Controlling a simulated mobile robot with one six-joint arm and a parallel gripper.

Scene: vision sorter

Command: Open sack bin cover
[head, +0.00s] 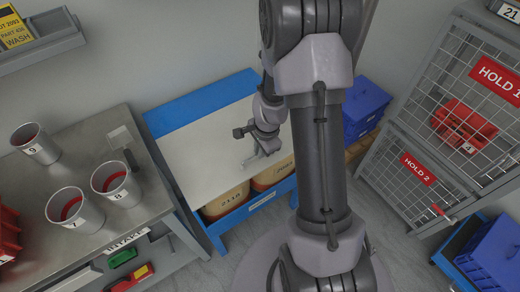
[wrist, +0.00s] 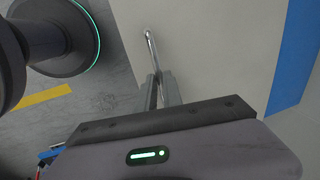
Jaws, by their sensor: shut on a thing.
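The sack bin is a blue frame (head: 189,97) against the wall in the head view. Its pale flat cover (head: 195,150) lies over most of it, and it fills the upper right in the wrist view (wrist: 215,50). Brown sacks (head: 226,202) with printed numbers show below the cover's front edge. My gripper (head: 262,158) is at the cover's front right part. In the wrist view my gripper (wrist: 160,82) is shut on a thin metal handle (wrist: 151,42) along the cover's edge. My arm hides the bin's right side. I cannot tell whether the cover is tilted.
A steel table (head: 80,145) with several numbered cups stands close on the left. Blue crates (head: 364,108) are right of the bin. Mesh hold cages (head: 450,110) stand at the right. Some grey floor (head: 245,235) is clear in front of the bin.

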